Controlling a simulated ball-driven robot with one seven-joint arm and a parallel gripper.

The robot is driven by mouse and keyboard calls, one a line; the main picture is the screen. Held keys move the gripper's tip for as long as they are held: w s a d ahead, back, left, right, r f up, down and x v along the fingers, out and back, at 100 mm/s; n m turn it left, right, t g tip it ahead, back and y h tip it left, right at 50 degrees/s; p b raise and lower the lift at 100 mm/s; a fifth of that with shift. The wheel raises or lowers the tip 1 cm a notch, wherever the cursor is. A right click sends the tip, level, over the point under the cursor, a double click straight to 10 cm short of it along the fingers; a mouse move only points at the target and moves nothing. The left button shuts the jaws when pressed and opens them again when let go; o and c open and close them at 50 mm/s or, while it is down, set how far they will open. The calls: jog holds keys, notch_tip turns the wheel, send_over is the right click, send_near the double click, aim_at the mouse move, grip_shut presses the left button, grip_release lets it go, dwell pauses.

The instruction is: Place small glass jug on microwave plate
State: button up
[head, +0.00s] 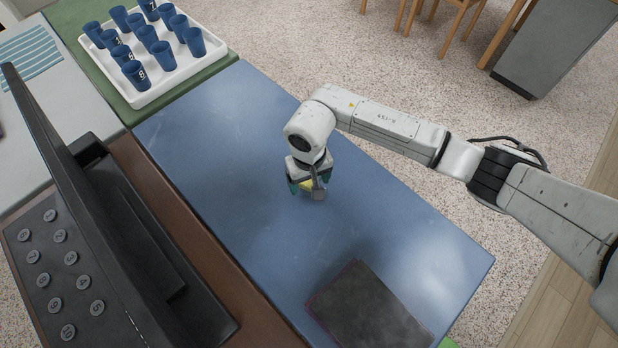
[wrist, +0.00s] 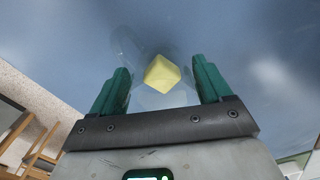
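My gripper (head: 305,186) is low over the blue table, pointing down. In the wrist view its two green fingers (wrist: 160,76) stand wide apart. A yellow block-like piece (wrist: 162,74) shows between them, touching neither. Faint clear outlines around it look like the small glass jug (wrist: 143,98), but its edges are hard to make out. I cannot tell whether the yellow piece is inside the glass or behind it. In the head view my gripper hides most of this. A dark square slab (head: 368,308) lies flat at the table's near end; I cannot tell whether it is the microwave plate.
The blue table (head: 230,130) is mostly bare around my gripper. A white tray (head: 190,68) of several blue cups stands on a green surface at the back left. A dark machine with round numbered buttons (head: 70,258) stands along the left. Wooden chairs are beyond the table.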

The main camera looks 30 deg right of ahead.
jog(key=o, duration=0.4)
jog(key=shift+r, duration=0.1)
notch_tip(320, 180, up, 12)
jog(key=b, duration=0.1)
jog(key=shift+b, duration=0.3)
